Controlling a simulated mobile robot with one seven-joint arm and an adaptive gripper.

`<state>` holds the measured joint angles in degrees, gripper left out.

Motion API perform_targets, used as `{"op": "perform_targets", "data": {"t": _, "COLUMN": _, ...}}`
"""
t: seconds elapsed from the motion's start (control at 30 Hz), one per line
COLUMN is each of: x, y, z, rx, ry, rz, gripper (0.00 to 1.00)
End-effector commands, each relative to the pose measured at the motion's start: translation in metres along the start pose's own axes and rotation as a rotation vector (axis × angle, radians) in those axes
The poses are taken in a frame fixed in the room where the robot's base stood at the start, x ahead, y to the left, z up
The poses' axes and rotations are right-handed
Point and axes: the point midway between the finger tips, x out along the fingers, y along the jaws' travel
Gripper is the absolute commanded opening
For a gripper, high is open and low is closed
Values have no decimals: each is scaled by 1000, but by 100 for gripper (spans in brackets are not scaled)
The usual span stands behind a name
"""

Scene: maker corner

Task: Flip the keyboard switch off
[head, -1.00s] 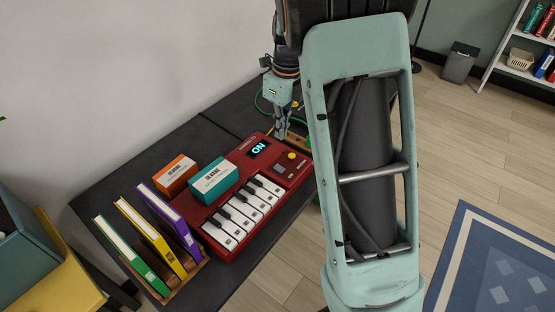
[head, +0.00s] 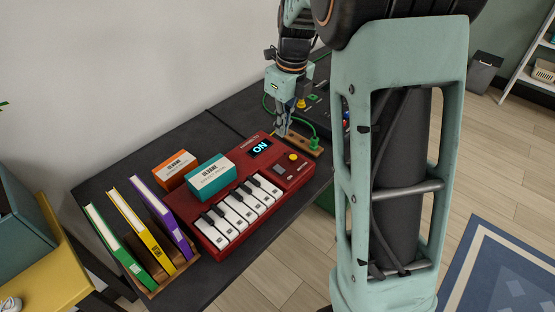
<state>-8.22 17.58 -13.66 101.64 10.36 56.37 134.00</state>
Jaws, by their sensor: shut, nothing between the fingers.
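The red keyboard (head: 222,245) lies on the dark table with its white and black keys facing the front right. Its small display (head: 260,148) reads ON. Near the display are a yellow knob (head: 292,157) and a dark switch (head: 279,169) on the red panel; which way the switch is set is too small to tell. My gripper (head: 282,133) is shut and empty, pointing down just beyond the keyboard's far edge, by the wooden strip. Whether its tips touch anything cannot be told.
Several books (head: 140,223) stand in a wooden rack. A wooden board (head: 305,145) with a green cable plug lies beyond the keyboard.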

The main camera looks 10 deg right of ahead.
Motion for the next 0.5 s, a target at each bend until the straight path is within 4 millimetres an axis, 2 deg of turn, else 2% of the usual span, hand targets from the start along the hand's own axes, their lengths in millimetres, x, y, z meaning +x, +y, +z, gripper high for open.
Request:
{"op": "perform_targets", "data": {"t": 0.13, "x": 8, "y": 0, "z": 0, "rx": 0, "ry": 2, "rz": 1, "gripper": 0}}
{"op": "perform_targets", "data": {"t": 0.23, "x": 22, "y": 0, "z": -1, "rx": 0, "ry": 3, "rz": 2, "gripper": 0}}
{"op": "perform_targets", "data": {"t": 0.5, "x": 80, "y": 1, "z": -1, "rx": 0, "ry": 4, "rz": 3, "gripper": 0}}
